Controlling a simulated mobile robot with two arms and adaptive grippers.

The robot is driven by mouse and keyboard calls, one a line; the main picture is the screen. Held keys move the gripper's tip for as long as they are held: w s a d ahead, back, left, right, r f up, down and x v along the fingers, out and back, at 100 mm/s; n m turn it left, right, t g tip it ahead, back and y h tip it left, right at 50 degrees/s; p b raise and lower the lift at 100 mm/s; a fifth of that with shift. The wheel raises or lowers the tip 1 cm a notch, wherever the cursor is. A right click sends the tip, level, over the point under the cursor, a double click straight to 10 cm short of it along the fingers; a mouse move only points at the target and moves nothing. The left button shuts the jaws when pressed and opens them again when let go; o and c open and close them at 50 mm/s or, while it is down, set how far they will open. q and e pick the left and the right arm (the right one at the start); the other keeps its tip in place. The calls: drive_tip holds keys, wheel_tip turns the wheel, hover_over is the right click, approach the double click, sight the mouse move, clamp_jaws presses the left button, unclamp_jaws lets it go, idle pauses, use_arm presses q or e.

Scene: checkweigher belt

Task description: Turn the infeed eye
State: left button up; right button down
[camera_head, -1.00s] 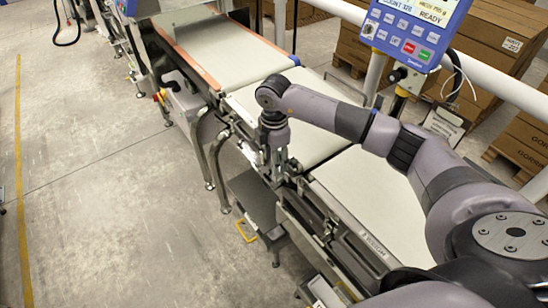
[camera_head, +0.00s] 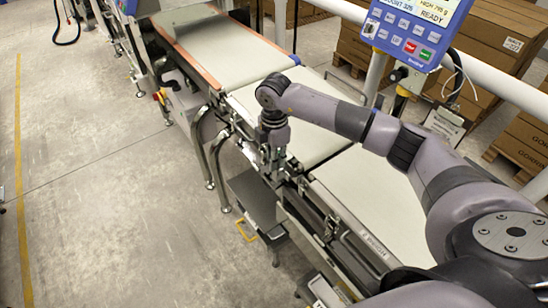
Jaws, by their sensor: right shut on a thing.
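My right gripper (camera_head: 272,160) points down at the near side rail of the checkweigher, beside the gap between two belt sections. It is shut on a small part at the rail, where the infeed eye would be; the gripper hides most of that part, so its angle cannot be told. The checkweigher belt (camera_head: 310,140) runs behind the gripper, and a nearer belt section (camera_head: 375,205) lies to its right. My left gripper is not in view.
A blue control panel (camera_head: 412,30) with a lit display stands at the top right. Brown cartons (camera_head: 490,40) are stacked behind a white rail (camera_head: 500,85). A grey step (camera_head: 255,200) with a yellow handle stands below the gripper. The floor at left is clear.

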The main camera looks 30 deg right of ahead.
drive_tip(key=shift+s+f+n, duration=0.1)
drive_tip(key=shift+s+n, duration=0.1)
drive_tip(key=shift+n, duration=0.4)
drive_tip(key=c, duration=1.4)
unclamp_jaws()
drive_tip(key=shift+d, duration=0.1)
drive_tip(key=shift+o, duration=0.2)
wheel_tip(320, 180, up, 12)
drive_tip(key=shift+r, duration=0.1)
